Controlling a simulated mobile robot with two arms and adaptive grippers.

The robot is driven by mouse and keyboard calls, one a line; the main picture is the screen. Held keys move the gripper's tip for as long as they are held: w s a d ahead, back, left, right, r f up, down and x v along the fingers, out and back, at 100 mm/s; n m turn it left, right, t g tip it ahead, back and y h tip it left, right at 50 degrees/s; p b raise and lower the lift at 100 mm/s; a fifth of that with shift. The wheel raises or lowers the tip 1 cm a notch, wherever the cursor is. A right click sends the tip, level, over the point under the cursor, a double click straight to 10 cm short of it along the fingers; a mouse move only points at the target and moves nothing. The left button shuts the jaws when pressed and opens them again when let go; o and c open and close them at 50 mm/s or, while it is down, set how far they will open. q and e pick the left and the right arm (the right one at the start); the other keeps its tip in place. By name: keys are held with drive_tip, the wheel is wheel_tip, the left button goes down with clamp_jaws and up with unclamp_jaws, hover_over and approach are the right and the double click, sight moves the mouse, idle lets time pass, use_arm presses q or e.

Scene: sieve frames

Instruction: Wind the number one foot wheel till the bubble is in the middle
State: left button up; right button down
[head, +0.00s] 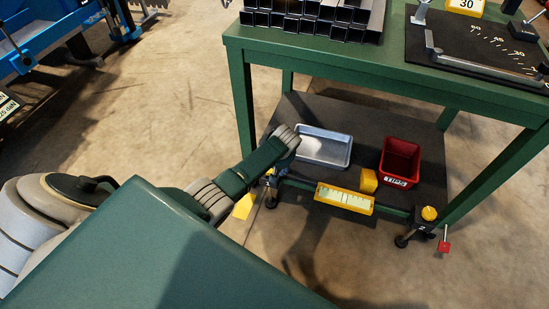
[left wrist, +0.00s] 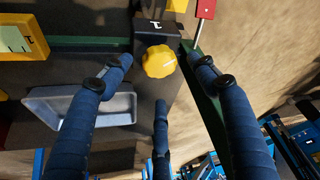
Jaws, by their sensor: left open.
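The yellow foot wheel (left wrist: 160,61) sits on a dark corner block with a white mark (left wrist: 155,25) that looks like a 1. My left gripper (left wrist: 162,78) is open, its blue fingers spread around and short of the wheel. I cannot tell whether any finger touches it. In the head view my left arm reaches the shelf's front left corner and hides this wheel. The yellow level (head: 344,198) is on the shelf's front edge with a pale green vial; its bubble is too small to place. Another yellow wheel (head: 429,213) is at the front right corner. My right gripper is not in view.
On the lower shelf (head: 300,107) are a metal tray (head: 323,147), a yellow block (head: 369,181) and a red bin (head: 400,162). The green table top (head: 400,78) overhangs the shelf. A red tag (left wrist: 206,9) on a rod stands near the wheel.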

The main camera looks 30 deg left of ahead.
use_arm(q)
drive_tip(key=v, duration=0.7)
drive_tip(key=shift+r, duration=0.3)
